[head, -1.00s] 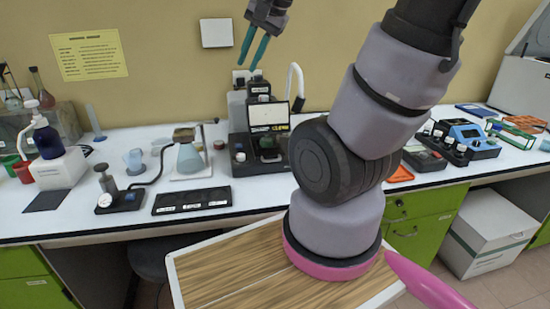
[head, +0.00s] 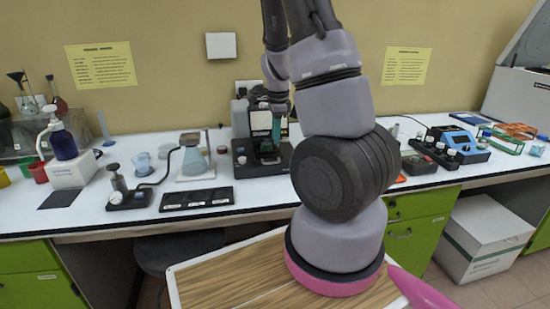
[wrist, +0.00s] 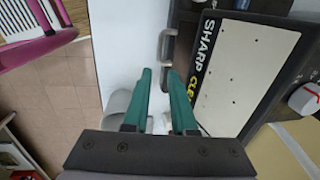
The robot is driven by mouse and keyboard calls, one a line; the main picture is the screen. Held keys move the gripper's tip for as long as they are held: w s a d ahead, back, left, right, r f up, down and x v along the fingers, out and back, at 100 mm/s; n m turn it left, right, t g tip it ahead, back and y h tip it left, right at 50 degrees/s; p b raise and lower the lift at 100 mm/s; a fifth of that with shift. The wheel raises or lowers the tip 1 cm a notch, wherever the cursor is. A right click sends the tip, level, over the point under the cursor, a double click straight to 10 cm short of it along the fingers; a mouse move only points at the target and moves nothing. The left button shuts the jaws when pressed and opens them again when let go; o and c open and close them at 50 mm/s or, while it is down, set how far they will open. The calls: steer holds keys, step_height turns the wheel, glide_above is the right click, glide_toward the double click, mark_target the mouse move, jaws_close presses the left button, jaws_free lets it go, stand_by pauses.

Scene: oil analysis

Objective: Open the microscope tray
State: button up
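The dark microscope-like device (head: 242,120) stands on the bench near the middle of the head view, partly hidden by my arm. In the wrist view its dark body carries a pale panel (wrist: 245,75) with "SHARP" lettering. A grey handle-like loop (wrist: 166,48) sticks out from the device's side there. I cannot tell for sure whether it belongs to the tray. My gripper (wrist: 159,73) points at this loop with its green fingers parted and nothing held between them. In the head view my gripper (head: 269,146) is in front of the device, and contact is unclear.
A flask on a stand (head: 193,158) and a black tray block (head: 197,198) are left of the device. A blue instrument (head: 458,140) stands to the right. The white bench top (head: 260,188) is clear just in front of the device.

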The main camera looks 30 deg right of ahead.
mark_target(275, 156)
steer(key=f, duration=0.3)
steer(key=w+f, duration=0.1)
steer(key=f, duration=0.5)
steer(key=shift+w+d, duration=0.2)
steer(key=shift+w, duration=0.05)
jaws_close()
steer(key=shift+r, duration=0.1)
stand_by(0.8)
